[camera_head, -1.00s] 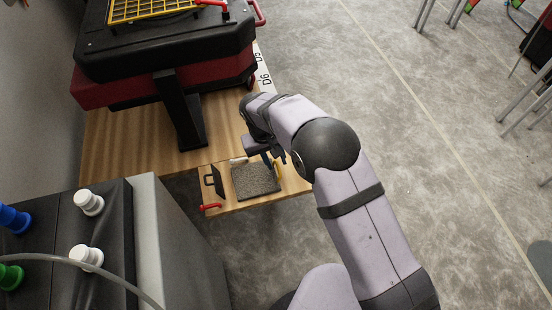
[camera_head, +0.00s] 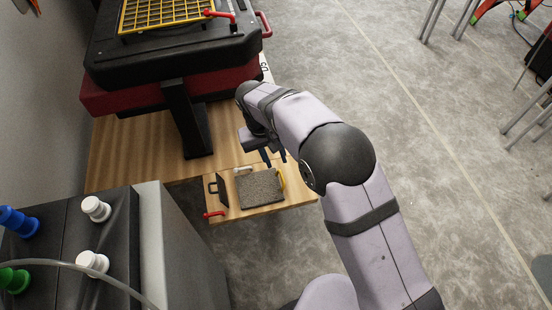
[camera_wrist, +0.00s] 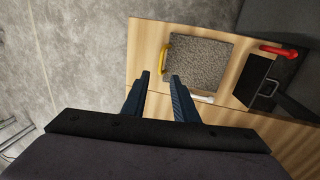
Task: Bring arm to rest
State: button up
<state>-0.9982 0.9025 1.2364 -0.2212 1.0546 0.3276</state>
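My gripper (camera_head: 274,157) is above the wooden table's projecting lower part in the head view. In the wrist view its two dark fingers (camera_wrist: 160,95) stand apart with a clear gap and nothing between them. It is open and empty. My arm reaches in from the lower right of the head view, bent at the dark elbow joint.
A grey speckled pad (camera_head: 259,188) with a yellow handle (camera_wrist: 164,52) lies on the wooden table (camera_head: 130,150). A black and red machine (camera_head: 180,50) stands behind. Grey floor is open at right.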

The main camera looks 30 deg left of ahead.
dwell(0.3)
jog(key=w+d+r+m+g, duration=0.1)
jog(key=w+d+r+m, duration=0.15)
jog(key=d, duration=0.85)
jog(key=w+d+r+m, duration=0.2)
jog(key=d+r, duration=0.2)
jog(key=d, duration=0.7)
jog(key=s+d+r+m+y+p, duration=0.1)
jog(key=s+d+m, duration=0.1)
jog(key=s+d, duration=0.65)
jog(key=s+d+m+y, duration=0.1)
jog(key=s+d+m, duration=0.2)
jog(key=s+d, duration=0.55)
notch_tip(320, 180, up, 26)
jog(key=w+d+p, duration=0.2)
jog(key=p, duration=2.4)
jog(key=shift+w+g, duration=0.2)
jog(key=shift+g, duration=0.1)
jog(key=shift+n, duration=0.25)
notch_tip(320, 180, down, 50)
jog(key=b, duration=4.9)
jog(key=shift+r+b, duration=0.2)
jog(key=shift+b, duration=0.1)
